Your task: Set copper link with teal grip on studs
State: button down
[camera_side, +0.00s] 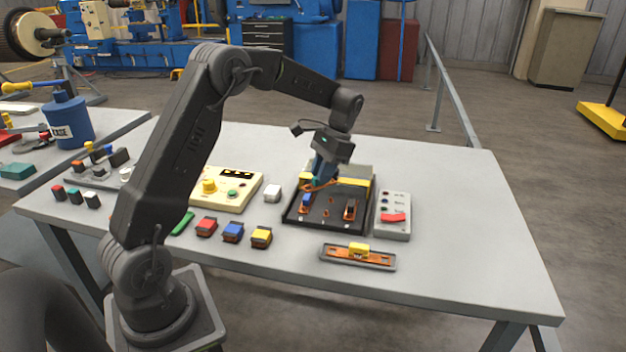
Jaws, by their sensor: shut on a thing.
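My gripper (321,181) points down over the black terminal tray (326,226) and is shut on the copper link with teal grip (314,186). Only a bit of teal and an orange-copper strip show below the fingers. The link is over the back left part of the tray; I cannot tell if it touches any studs. Small copper studs (326,213) show in the tray's front middle. A blue-topped piece (305,201) stands at its left and a copper piece with a dark part (350,209) at its right. My gripper hides part of the tray's back.
A grey tray (325,257) in front holds a copper link with yellow grip (358,249). A grey box with a red switch (393,217) stands close right of the black tray. The table's right side is clear.

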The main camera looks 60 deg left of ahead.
jog(key=n, duration=0.1)
jog(key=w+n+h, duration=0.1)
jog(key=n, duration=0.1)
jog(key=a+n, duration=0.1)
jog(key=shift+w+n+h, duration=0.3)
jog(key=shift+w+h, duration=0.1)
jog(key=shift+w+a+f+n+t+h, duration=0.1)
jog(key=shift+w+f+n+t+h, duration=0.15)
jog(key=shift+f+n, duration=0.55)
jog(key=shift+w+a+f+n+t+h, duration=0.1)
jog(key=shift+w+f+n+t+h, duration=0.1)
jog(key=shift+f+n, duration=0.5)
jog(key=shift+w+f+n+t+h, duration=0.25)
jog(key=shift+f+n, duration=0.45)
jog(key=shift+f, duration=0.15)
jog(key=shift+w+a, duration=0.1)
jog(key=shift+f, duration=0.65)
jog(key=shift+f, duration=0.8)
dwell(0.5)
jog(key=shift+f, duration=0.25)
